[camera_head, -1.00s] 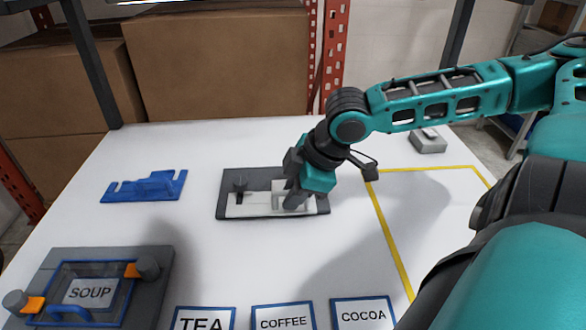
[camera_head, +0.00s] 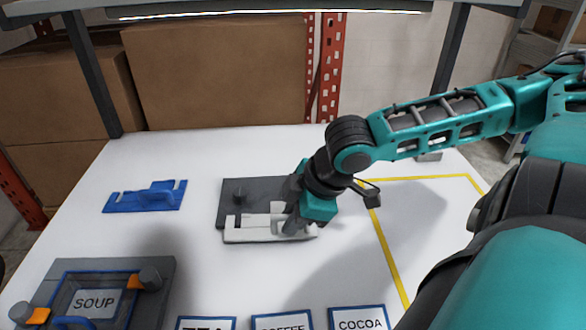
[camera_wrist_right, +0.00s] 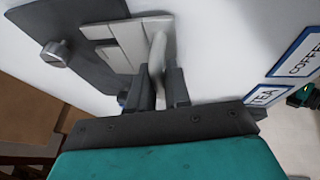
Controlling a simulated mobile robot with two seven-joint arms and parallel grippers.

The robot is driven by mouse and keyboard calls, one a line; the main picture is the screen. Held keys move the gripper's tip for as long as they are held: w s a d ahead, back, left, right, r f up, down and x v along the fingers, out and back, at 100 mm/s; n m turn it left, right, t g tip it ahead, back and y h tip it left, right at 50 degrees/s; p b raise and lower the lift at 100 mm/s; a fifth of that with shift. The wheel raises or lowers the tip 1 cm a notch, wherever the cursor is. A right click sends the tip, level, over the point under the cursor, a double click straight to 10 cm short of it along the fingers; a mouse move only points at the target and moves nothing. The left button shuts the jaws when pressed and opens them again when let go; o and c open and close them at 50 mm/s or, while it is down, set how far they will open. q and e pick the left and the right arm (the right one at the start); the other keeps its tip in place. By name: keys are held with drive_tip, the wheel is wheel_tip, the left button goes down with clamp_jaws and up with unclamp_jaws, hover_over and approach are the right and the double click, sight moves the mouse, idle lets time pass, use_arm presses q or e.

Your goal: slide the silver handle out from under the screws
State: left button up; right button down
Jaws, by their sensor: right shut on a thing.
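The silver handle plate (camera_head: 262,233) is a pale, slotted plate with a raised grip. It lies at the front of a dark grey base (camera_head: 262,187) and sticks out past the base's front edge. My right gripper (camera_head: 292,222) is shut on the grip, whose bar (camera_wrist_right: 157,55) shows between the fingers (camera_wrist_right: 160,85) in the right wrist view. One dark screw (camera_head: 239,191) stands on the base, behind the plate's left part. It also shows in the wrist view (camera_wrist_right: 56,53), apart from the plate. My gripper hides the base's right part, and I see no second screw. My left gripper is out of view.
A blue bracket (camera_head: 146,196) lies to the left. A grey SOUP panel (camera_head: 160,275) with orange latches is at front left. TEA, COFFEE (camera_head: 282,322) and COCOA (camera_head: 358,318) cards line the front. White table is clear between the plate and cards.

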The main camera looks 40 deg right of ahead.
drive_tip(key=shift+r+p, duration=1.25)
drive_tip(key=shift+r, duration=0.05)
drive_tip(key=shift+d+r, duration=0.1)
drive_tip(key=shift+r, duration=1.65)
